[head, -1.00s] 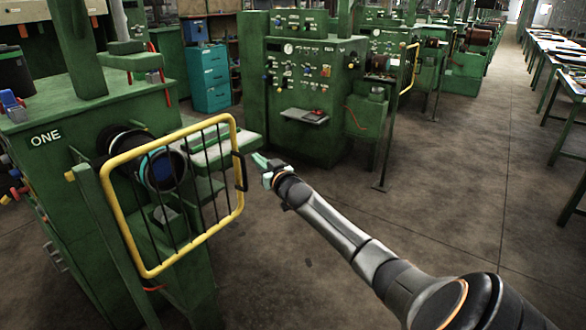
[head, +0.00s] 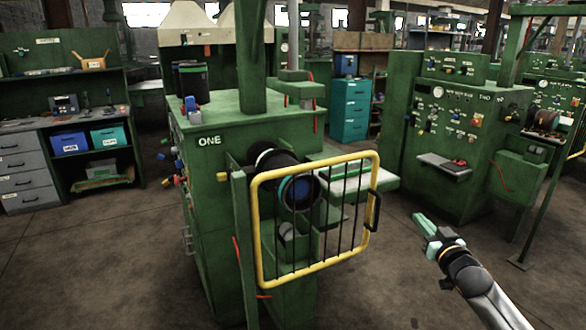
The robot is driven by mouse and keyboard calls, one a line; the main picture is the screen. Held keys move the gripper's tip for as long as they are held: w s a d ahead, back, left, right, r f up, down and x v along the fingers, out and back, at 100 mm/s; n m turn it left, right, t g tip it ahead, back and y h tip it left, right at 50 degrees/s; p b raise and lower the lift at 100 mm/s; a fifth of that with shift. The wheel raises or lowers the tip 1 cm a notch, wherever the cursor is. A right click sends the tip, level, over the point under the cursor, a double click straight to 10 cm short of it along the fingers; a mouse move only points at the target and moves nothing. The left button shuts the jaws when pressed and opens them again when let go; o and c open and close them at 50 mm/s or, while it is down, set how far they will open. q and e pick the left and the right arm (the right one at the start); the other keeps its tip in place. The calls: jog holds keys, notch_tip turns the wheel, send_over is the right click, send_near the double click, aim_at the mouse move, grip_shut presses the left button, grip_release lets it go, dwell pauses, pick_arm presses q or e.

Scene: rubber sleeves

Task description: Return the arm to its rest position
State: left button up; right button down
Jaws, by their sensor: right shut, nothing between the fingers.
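My right arm comes in from the lower right of the head view. Its gripper (head: 428,226) is shut and empty, with green fingers pointing up and left. It hangs in the open to the right of the yellow barred guard (head: 262,228) and is apart from the guard's black handle (head: 373,211). My left gripper is not in view.
The green machine marked ONE (head: 218,165) stands at the centre, with the guard in front of its round black part (head: 272,160). A second green machine (head: 430,190) stands at the right. A workbench (head: 60,125) and grey drawers (head: 25,180) are at the left. Floor (head: 110,260) is clear at lower left.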

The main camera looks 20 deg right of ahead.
jog(key=s+a+f+n+g+y, duration=0.2)
jog(key=s+a+f, duration=0.3)
jog(key=a+f, duration=0.55)
jog(key=s+a+f+n+g+y, duration=0.1)
jog(key=s+a+f+g+y, duration=0.3)
jog(key=a+f, duration=0.65)
pick_arm(q)
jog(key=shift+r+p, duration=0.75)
jog(key=shift+p, duration=0.05)
pick_arm(e)
jog(key=s+a+f+n+g, duration=0.1)
jog(key=s+a+f, duration=0.3)
jog(key=s+a, duration=0.4)
jog(key=s+a+f+n+g+y, duration=0.1)
jog(key=s+a+f, duration=0.3)
jog(key=s+a, duration=0.4)
jog(key=shift+s+a+f, duration=0.2)
jog(key=shift+s+a, duration=0.1)
jog(key=shift+a, duration=0.7)
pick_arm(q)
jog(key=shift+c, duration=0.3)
